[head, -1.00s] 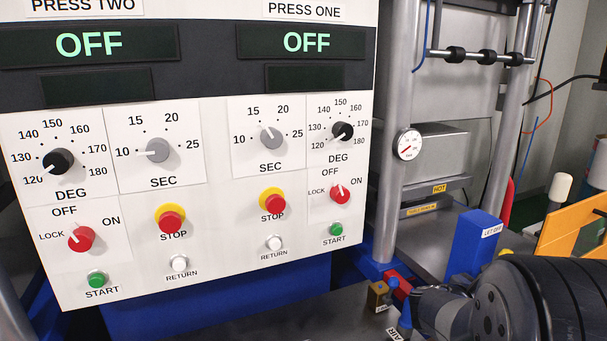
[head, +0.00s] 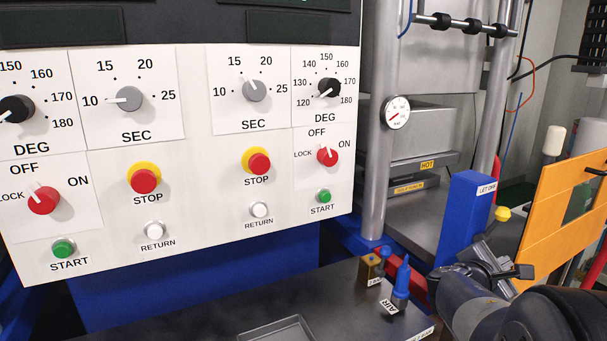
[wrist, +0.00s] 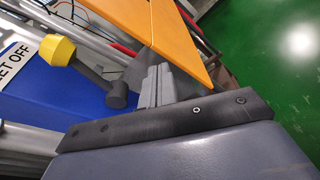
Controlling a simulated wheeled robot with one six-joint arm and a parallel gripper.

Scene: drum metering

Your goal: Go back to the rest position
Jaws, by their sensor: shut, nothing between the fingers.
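My gripper (head: 482,248) is at the lower right of the head view, beside the blue LET OFF box (head: 463,215). In the wrist view its fingers (wrist: 157,84) are together with nothing between them. A lever with a yellow knob (head: 503,213) stands just behind the gripper. In the wrist view the yellow knob (wrist: 57,49) and its dark stem are left of the fingers, apart from them, over the blue box (wrist: 40,95).
The control panel (head: 200,215) fills the left. An orange panel (head: 550,210) stands close to the right of my gripper. A blue-tipped AIR fitting (head: 402,277) and a brass block (head: 371,268) stand on the dark bench. Green floor (wrist: 270,50) is open at right.

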